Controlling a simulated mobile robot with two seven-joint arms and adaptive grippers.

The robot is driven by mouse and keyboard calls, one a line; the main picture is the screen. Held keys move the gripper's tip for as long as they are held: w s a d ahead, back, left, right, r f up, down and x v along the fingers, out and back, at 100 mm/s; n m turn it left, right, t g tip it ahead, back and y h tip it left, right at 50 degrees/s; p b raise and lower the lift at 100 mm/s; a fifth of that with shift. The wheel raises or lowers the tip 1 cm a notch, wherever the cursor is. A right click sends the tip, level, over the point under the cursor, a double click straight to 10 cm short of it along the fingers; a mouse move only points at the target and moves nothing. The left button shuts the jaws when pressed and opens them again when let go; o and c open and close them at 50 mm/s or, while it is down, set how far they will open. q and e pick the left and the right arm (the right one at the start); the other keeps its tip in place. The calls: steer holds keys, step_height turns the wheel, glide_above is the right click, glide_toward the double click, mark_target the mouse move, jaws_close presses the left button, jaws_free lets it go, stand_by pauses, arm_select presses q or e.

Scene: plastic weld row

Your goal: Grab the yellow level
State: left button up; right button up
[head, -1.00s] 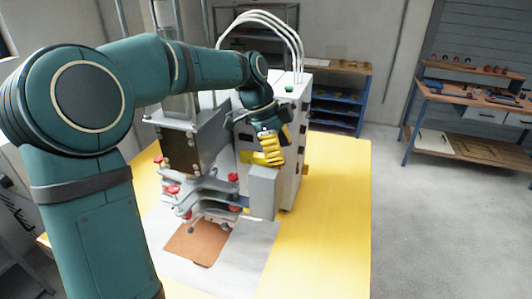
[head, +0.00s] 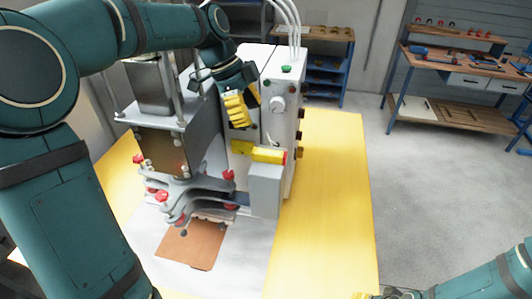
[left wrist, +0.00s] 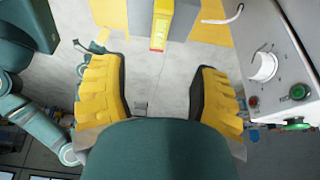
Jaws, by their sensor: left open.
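The yellow level (head: 268,154), a small yellow bar with a red end, lies on top of the grey box at the front of the white machine. It also shows in the left wrist view (left wrist: 161,22), at the top, beyond and between my fingers. My left gripper (head: 240,110) is above and behind the level in the head view, apart from it. Its yellow-padded fingers (left wrist: 160,68) are wide apart with nothing between them. My right gripper (head: 376,295) barely shows at the bottom edge; most of it is cut off.
The white machine (head: 282,75) with knobs and hoses stands close to my left gripper. A grey press fixture with red knobs (head: 185,185) is to the left, above a brown sheet (head: 190,246). The yellow tabletop (head: 330,200) is clear on the right. A workbench (head: 465,70) stands behind.

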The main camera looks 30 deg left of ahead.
mark_target(269, 152)
arm_select(q)
steer(key=x, duration=1.2)
steer(key=shift+d+f+b, duration=0.1)
steer(key=shift+f+b, duration=0.15)
steer(key=shift+b, duration=0.1)
steer(key=shift+c, duration=0.4)
jaws_close()
